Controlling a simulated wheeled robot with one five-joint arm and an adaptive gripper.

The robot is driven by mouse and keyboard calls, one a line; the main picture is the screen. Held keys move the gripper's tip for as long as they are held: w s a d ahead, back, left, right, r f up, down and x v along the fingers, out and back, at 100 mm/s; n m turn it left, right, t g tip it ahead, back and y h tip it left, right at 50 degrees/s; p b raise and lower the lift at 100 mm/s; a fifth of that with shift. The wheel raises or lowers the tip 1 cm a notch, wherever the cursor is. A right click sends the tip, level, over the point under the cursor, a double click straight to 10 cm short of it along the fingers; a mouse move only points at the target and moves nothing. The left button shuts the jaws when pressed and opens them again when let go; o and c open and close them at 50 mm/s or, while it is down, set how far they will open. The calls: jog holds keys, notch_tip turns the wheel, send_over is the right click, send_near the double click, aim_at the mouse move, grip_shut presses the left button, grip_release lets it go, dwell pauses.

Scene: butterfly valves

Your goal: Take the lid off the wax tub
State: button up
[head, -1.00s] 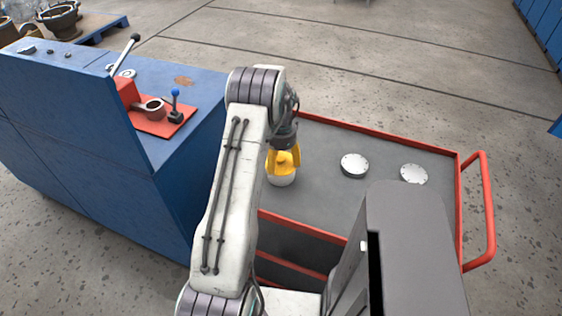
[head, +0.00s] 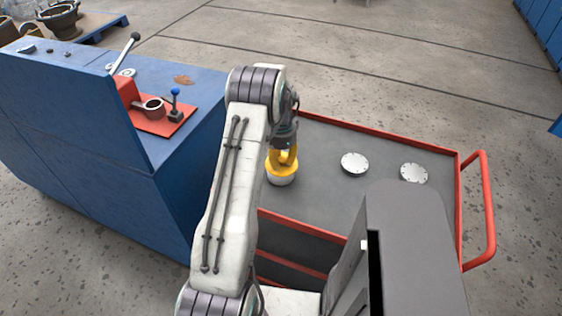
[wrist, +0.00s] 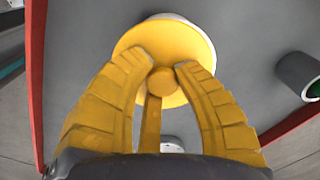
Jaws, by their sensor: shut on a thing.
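A bit of the tub's white rim (wrist: 177,17) shows past the lid's far edge. My gripper (head: 284,155) reaches down from above. In the wrist view its yellow fingers (wrist: 160,72) are shut on the lid's knob. I see no gap between lid and tub.
Two flat silver discs (head: 354,164) (head: 414,173) lie on the cart top to the right. A red rail (head: 380,133) edges the cart. A blue bench (head: 70,110) stands left. A grey hollow cylinder (wrist: 299,75) shows right in the wrist view.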

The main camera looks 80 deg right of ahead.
aim_at(281, 159)
jog(key=shift+r, duration=0.1)
dwell(0.3)
jog(key=shift+r, duration=0.6)
notch_tip(281, 159, up, 3)
jog(key=shift+d+f+b, duration=0.1)
jog(key=shift+b, duration=0.5)
jog(key=w+d+r+p, duration=0.1)
jog(key=d+r+p, duration=0.1)
jog(key=d, duration=0.1)
jog(key=w+d+r+p, duration=0.2)
jog(key=d+p, duration=0.1)
jog(key=w+d+r+p, duration=0.2)
jog(key=d+p, duration=0.1)
jog(key=shift+w+d+r, duration=0.25)
jog(key=shift+r, duration=0.15)
jog(key=shift+w+d+p, duration=0.15)
jog(key=shift+p, duration=1.1)
